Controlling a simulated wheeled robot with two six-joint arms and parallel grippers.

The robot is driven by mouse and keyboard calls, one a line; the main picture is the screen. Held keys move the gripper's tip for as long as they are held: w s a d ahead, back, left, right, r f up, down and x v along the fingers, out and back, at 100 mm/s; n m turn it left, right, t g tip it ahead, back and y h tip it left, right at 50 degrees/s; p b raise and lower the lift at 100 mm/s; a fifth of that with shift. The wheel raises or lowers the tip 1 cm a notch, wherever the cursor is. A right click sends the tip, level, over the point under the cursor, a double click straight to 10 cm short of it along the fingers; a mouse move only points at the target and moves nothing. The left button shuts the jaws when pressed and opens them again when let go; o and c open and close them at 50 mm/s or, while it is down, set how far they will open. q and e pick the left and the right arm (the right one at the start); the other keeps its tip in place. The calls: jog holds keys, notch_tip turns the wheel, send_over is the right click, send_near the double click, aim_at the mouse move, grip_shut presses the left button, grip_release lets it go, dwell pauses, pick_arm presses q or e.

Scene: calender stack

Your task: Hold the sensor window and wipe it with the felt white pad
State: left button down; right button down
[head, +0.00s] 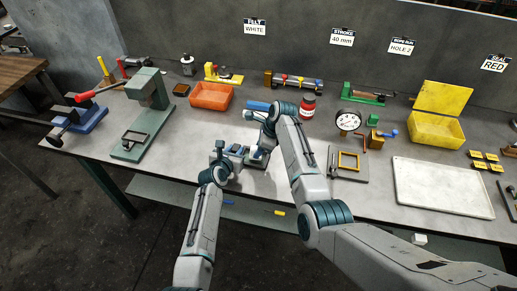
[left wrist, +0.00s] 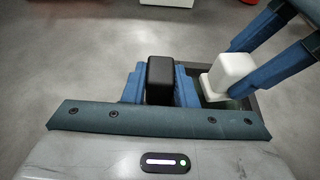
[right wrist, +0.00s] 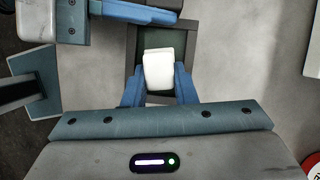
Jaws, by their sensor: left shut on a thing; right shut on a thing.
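The sensor window (right wrist: 131,60), a dark frame around a greenish pane, shows in the right wrist view. My left gripper (left wrist: 160,85) is shut on a black block, which appears to be the window's handle. My right gripper (right wrist: 158,82) is shut on the white felt pad (right wrist: 157,66), which lies over the pane and hides part of it. I cannot tell whether pad and pane touch. The pad also shows in the left wrist view (left wrist: 228,76), to the right of the black block. In the head view both grippers are close together near the table's front middle.
An orange bin (head: 211,96), a red jar (head: 308,107) and a dial gauge (head: 348,121) stand behind my grippers. A green press (head: 147,118) stands left, a fixture with a yellow frame (head: 348,161) right, and a white tray (head: 450,190) farther right. A sign reads "FELT WHITE" (head: 255,27).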

jog(key=shift+s+a, duration=0.15)
jog(key=shift+s, duration=0.35)
jog(key=shift+w+d+r, duration=0.1)
jog(key=shift+w+d, duration=0.1)
jog(key=shift+w, duration=0.6)
jog(key=shift+s+a, duration=0.25)
jog(key=shift+s, duration=0.5)
jog(key=shift+w+d, duration=0.3)
jog(key=shift+w, duration=0.5)
jog(key=shift+r, duration=2.95)
jog(key=shift+r, duration=0.1)
